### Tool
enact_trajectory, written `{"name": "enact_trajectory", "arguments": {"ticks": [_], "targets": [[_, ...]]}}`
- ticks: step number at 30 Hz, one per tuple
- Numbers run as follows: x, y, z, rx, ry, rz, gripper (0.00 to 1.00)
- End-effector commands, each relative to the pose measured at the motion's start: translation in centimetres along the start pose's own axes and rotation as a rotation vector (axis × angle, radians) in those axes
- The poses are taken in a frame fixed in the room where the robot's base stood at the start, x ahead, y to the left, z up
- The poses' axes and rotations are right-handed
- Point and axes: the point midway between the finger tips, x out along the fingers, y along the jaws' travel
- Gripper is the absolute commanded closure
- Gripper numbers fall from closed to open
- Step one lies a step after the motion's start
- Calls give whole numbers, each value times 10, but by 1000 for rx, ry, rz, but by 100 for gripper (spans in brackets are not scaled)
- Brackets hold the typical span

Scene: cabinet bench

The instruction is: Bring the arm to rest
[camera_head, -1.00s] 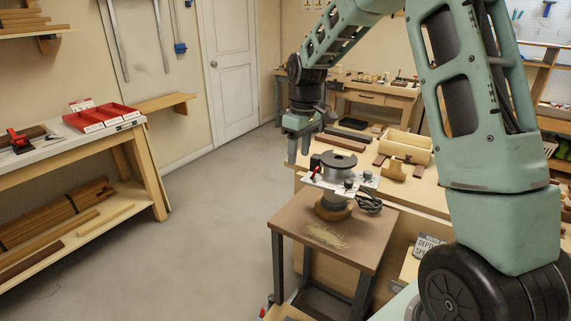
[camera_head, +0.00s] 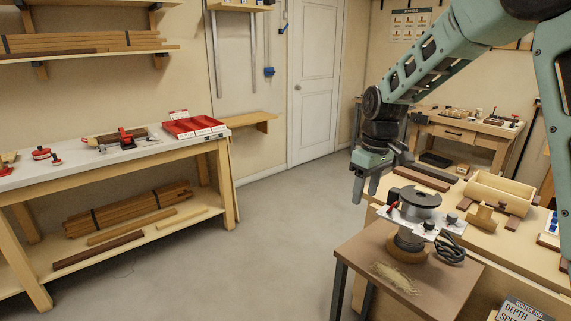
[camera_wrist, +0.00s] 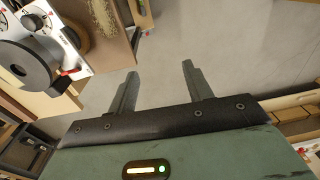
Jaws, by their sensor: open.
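My gripper (camera_head: 365,186) hangs from my teal arm at the right of the head view, fingers pointing down. It is to the left of the router (camera_head: 417,207) on the small brown stand (camera_head: 380,255), apart from it. In the wrist view my gripper (camera_wrist: 158,82) has its two fingers spread, with bare floor between them and nothing held. The router also shows at the upper left of the wrist view (camera_wrist: 25,70).
A white-topped bench (camera_head: 90,159) with a red tray (camera_head: 194,126) stands at the left. A workbench (camera_head: 500,215) with a wooden cradle (camera_head: 496,192) is behind the stand. A white door (camera_head: 315,85) is at the back. The grey floor (camera_head: 255,240) between the benches is clear.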

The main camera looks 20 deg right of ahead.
Motion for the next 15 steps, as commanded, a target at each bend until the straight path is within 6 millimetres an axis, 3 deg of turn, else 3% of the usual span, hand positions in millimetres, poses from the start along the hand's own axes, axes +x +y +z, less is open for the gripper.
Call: {"name": "enact_trajectory", "arguments": {"ticks": [2, 5, 8, 11, 15], "targets": [[0, 0, 0, 0, 0, 0, 50], [-2, -21, -2, -17, 2, -3, 50], [-4, -70, 0, -54, 1, -12, 50], [-6, -138, 13, -101, -1, -21, 50], [-4, -230, 58, -168, -12, -26, 50]]}}
